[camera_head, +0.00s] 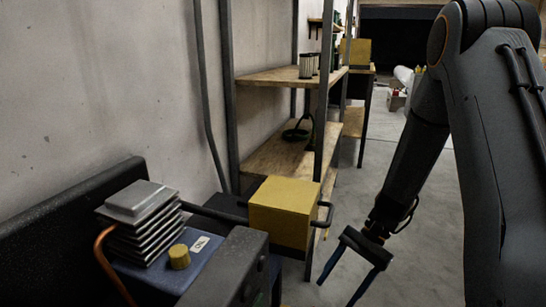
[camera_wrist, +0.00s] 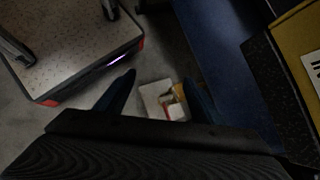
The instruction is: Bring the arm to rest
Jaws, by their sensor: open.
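My gripper (camera_head: 345,283) hangs at the lower right of the head view, at the end of my dark arm. Its two fingers point down and stand apart, with nothing between them that I can see there. In the wrist view my gripper (camera_wrist: 160,79) shows two spread dark blue fingers. A small white and red item (camera_wrist: 163,100) appears between them in the picture; it looks to be farther off, below, and not held.
A yellow box (camera_head: 284,212) stands left of my gripper. A metal finned block (camera_head: 142,215) and a yellow knob (camera_head: 179,257) are at lower left. A shelf rack (camera_head: 278,77) stands along the wall. Bare concrete floor (camera_head: 425,240) lies around my gripper.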

